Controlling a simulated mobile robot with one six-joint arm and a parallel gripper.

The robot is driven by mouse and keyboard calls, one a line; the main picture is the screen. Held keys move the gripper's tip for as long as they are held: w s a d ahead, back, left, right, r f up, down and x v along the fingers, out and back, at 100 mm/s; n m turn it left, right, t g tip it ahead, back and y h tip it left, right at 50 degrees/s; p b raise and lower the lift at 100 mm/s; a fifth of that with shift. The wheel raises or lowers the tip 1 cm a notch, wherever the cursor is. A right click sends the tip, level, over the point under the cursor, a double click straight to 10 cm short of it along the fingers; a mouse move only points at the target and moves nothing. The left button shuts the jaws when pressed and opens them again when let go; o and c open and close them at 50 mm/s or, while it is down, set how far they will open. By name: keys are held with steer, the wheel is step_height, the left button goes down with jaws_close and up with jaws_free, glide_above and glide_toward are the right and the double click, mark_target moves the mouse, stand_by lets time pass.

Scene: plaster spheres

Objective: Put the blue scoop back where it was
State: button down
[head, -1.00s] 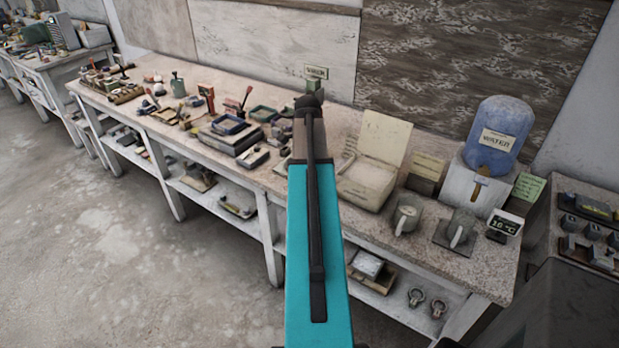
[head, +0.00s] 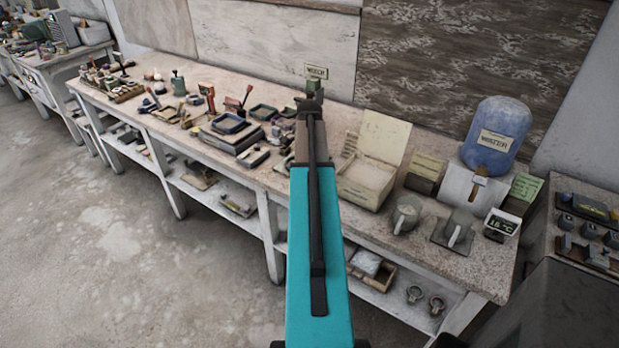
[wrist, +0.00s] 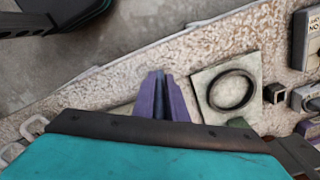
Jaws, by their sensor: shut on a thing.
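In the wrist view my gripper (wrist: 159,78) points over the speckled worktop with its two purple fingers close together. A narrow dark blue strip shows between them, which I take to be part of the blue scoop (wrist: 159,100). The rest of the scoop is hidden by the fingers and my teal wrist. In the head view my teal arm reaches over the long bench (head: 400,262), and the gripper and scoop are hidden behind its far end. I cannot tell whether the scoop touches the worktop.
A pale square plate with a black ring (wrist: 231,90) lies just right of the fingers. An open cream box (head: 365,182), grey mugs (head: 407,213) and a blue water jug (head: 497,135) stand to the right on the bench. Trays and small tools crowd the left.

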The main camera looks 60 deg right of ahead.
steer(key=shift+f, duration=0.7)
steer(key=shift+f, duration=0.15)
steer(key=c, duration=1.8)
jaws_free()
steer(key=shift+o, duration=0.2)
step_height(320, 180, up, 12)
steer(key=b, duration=0.2)
steer(key=shift+b, duration=0.3)
